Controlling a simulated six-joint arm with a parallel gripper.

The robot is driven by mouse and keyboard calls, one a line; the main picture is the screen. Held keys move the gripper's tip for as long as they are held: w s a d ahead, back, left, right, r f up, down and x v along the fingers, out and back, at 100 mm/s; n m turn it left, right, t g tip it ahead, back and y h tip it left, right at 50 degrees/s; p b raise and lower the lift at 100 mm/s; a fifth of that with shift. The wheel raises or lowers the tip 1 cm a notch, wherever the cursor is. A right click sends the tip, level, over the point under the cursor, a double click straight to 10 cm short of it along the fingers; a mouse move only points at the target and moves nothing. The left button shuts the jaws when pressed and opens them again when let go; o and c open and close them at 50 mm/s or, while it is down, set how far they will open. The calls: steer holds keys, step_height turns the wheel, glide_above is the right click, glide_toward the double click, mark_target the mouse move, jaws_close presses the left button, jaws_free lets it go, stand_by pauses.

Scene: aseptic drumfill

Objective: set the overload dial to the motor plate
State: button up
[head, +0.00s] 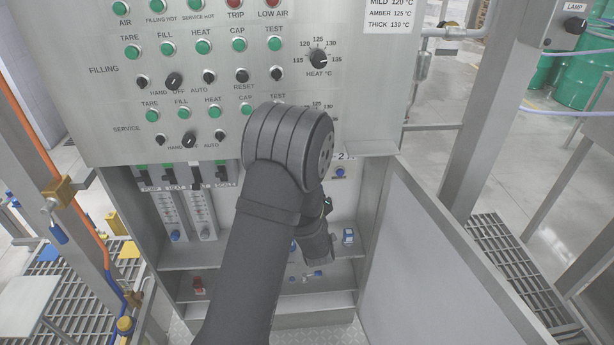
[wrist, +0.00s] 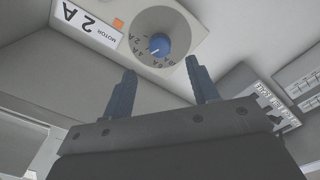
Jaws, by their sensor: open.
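The overload dial has a round blue knob (wrist: 160,45) on a grey round face with small numbers around it. A white line on the knob points to the lower left in the wrist view; the value it meets is too small to read surely. The motor plate (wrist: 88,22), white, reads "MOTOR 2 A" upside down, beside the dial. In the head view the blue knob (head: 340,172) shows small below the plate (head: 343,156). My gripper (wrist: 160,68) is open and empty, its two blue-grey fingers apart, short of the knob. My arm mostly hides it in the head view.
The steel control panel (head: 100,85) with buttons and selector knobs overhangs the open cabinet. The open door (head: 450,260) bounds it on the right. Breakers (head: 195,173) and flow tubes (head: 170,205) stand left.

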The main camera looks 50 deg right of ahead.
steer(key=x, duration=0.8)
steer(key=shift+c, duration=0.2)
steer(key=c, duration=0.9)
